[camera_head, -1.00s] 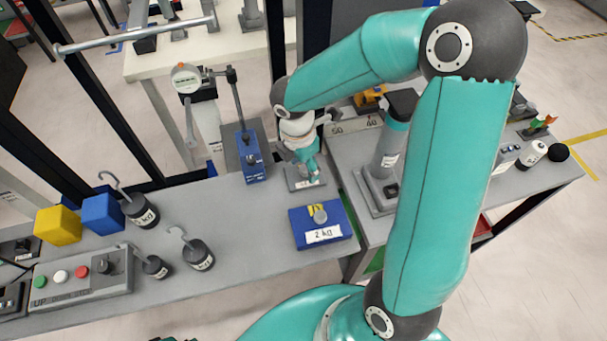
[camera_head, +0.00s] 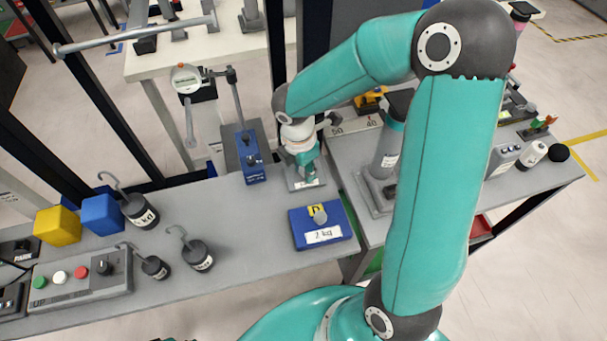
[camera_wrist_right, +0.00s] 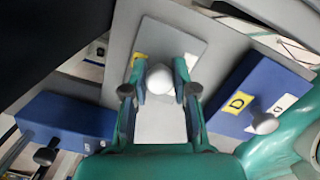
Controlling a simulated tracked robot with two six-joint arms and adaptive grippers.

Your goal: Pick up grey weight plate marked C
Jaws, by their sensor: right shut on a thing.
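The grey weight plate (camera_head: 294,184) is at the back right of the grey table, under my right gripper (camera_head: 307,168). The wrist view shows the same plate (camera_wrist_right: 188,44) with a pale round knob (camera_wrist_right: 160,78) on top. The two fingers of my right gripper (camera_wrist_right: 160,90) are shut on this knob, one on each side. A yellow label (camera_wrist_right: 138,60) on the plate is mostly hidden, and I cannot read its letter. I cannot tell whether the plate touches the table.
A blue plate (camera_head: 310,226) marked D and 2 kg lies close in front. A blue-based dial gauge stand (camera_head: 251,160) is just left. A grey machine (camera_head: 383,185) stands to the right. Hooked weights (camera_head: 198,256) and a button box (camera_head: 82,280) are farther left. The table's middle is clear.

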